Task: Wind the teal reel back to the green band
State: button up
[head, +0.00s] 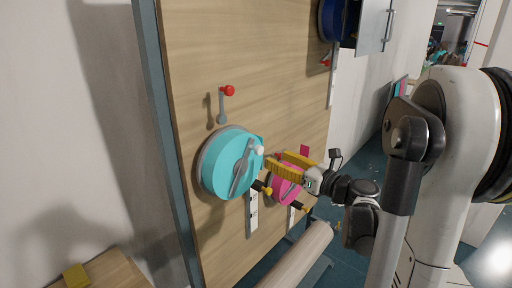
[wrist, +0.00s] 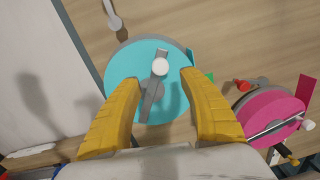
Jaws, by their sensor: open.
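The teal reel (head: 222,168) is mounted on an upright wooden board, with a grey crank arm (head: 238,180) across its face and a white knob (head: 260,150) at the crank's upper end. In the wrist view the teal reel (wrist: 122,62) fills the upper middle, and the white knob (wrist: 160,67) shows between the fingertips. My gripper (head: 275,161) has yellow fingers, open, in front of the reel near the knob; it also shows in the wrist view (wrist: 158,78). Whether either finger touches the knob cannot be told.
A pink reel (head: 281,190) with its own crank sits close on the right, below my gripper. A grey lever with a red knob (head: 229,90) is above the teal reel. A blue reel (head: 330,20) is at the upper right. A pale roller (head: 300,258) lies below.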

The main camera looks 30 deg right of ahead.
aim_at(261, 152)
jog(key=x, duration=0.7)
jog(key=shift+w+a+p, duration=0.1)
jog(key=shift+w+p, duration=0.2)
jog(key=shift+p, duration=0.05)
grip_shut()
